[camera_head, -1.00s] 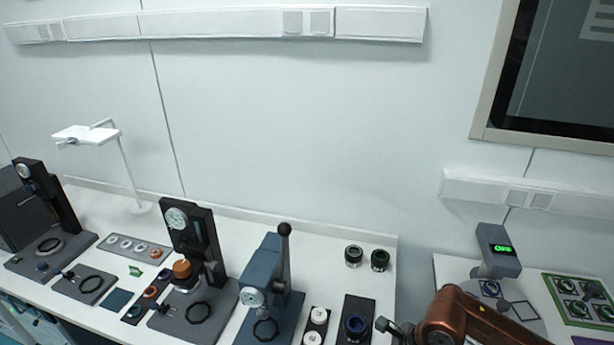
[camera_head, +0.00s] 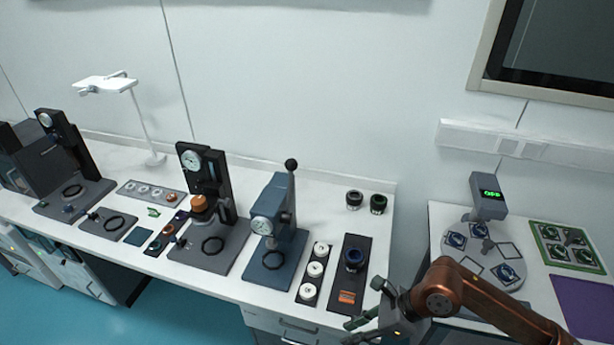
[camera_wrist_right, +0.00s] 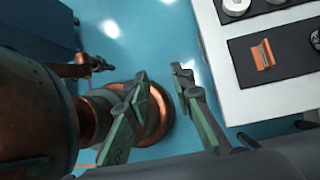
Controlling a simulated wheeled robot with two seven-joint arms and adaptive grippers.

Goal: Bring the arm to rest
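My right arm (camera_head: 468,294) is copper coloured and comes in from the lower right in the head view. Its gripper (camera_head: 362,322) hangs in front of the bench edge, just below the dark plate with the orange block. In the right wrist view the two green-grey fingers (camera_wrist_right: 165,92) are spread apart with nothing between them. The blue floor and a copper round part of my own body show behind them. My left gripper is not in the head view.
A white bench (camera_head: 140,246) carries gauge stands, a blue press (camera_head: 276,235), a dark plate with an orange block (camera_head: 347,297) and several small parts. A second table (camera_head: 447,222) at right holds a round plate and a green-lit display (camera_head: 490,195). Blue floor (camera_head: 185,310) is clear at lower left.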

